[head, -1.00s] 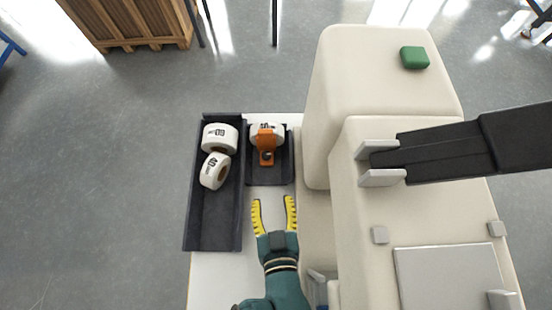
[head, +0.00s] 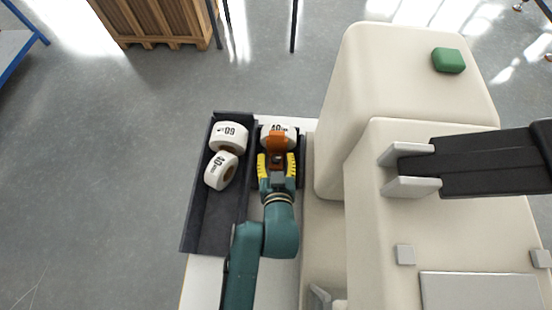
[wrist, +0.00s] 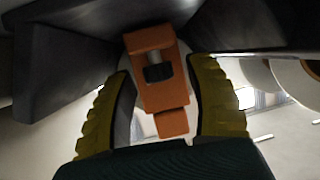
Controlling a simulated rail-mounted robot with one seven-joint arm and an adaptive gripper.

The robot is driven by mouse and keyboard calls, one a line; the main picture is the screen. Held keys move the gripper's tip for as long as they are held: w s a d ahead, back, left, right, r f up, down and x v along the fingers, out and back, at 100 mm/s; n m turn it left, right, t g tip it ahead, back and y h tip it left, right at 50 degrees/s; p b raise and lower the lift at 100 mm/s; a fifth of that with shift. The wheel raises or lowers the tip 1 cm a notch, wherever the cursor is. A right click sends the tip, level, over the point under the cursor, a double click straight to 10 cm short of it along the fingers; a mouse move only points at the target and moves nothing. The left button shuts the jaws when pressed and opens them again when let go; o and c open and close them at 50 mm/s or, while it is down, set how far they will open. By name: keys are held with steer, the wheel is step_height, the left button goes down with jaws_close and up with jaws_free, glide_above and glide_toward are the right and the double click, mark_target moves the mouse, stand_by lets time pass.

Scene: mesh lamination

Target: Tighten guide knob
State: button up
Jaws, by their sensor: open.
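In the wrist view the orange part (wrist: 160,90) sits between the open fingers, with a gap on each side. A dark piece shows in its slot. A white roll marked 40 (head: 270,129) is behind the orange part in a small dark tray (head: 299,170). I cannot make out which part is the guide knob. The cream machine (head: 420,75) stands to the right, with small grey blocks (head: 405,254) on it.
A long dark tray (head: 212,222) at left holds two white rolls (head: 229,137). The machine's side is close to the right of my gripper. A green button (head: 449,60) and a black arm-like bar (head: 490,165) are on the machine. Open floor lies left.

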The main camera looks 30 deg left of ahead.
jaws_close()
steer(key=shift+s+f+m+h+p, duration=0.1)
steer(key=shift+m+h+p, duration=0.2)
steer(key=shift+h+p, duration=0.15)
steer(key=shift+m+t+h+p, duration=0.3)
steer(key=shift+m+h+p, duration=0.1)
steer(key=shift+p, duration=0.3)
jaws_free()
